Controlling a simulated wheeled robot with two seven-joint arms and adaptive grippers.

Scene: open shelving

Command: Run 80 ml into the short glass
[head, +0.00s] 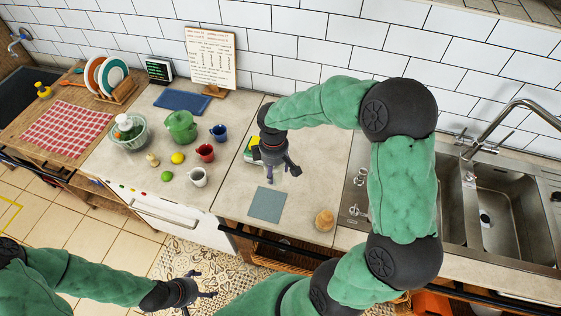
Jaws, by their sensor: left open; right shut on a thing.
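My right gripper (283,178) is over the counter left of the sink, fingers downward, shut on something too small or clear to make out. Clear glass items stand by the sink's left edge: one further back (361,180) and one nearer the front (354,211). I cannot tell which, if either, is the short glass. The tap (490,125) arches over the sink (510,210). My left gripper (202,303) is open and empty, low over the floor in front of the counter.
A yellow-green item (252,148) is partly hidden behind my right gripper. A grey-blue square mat (267,204) and a wooden piece (324,220) are on the counter.

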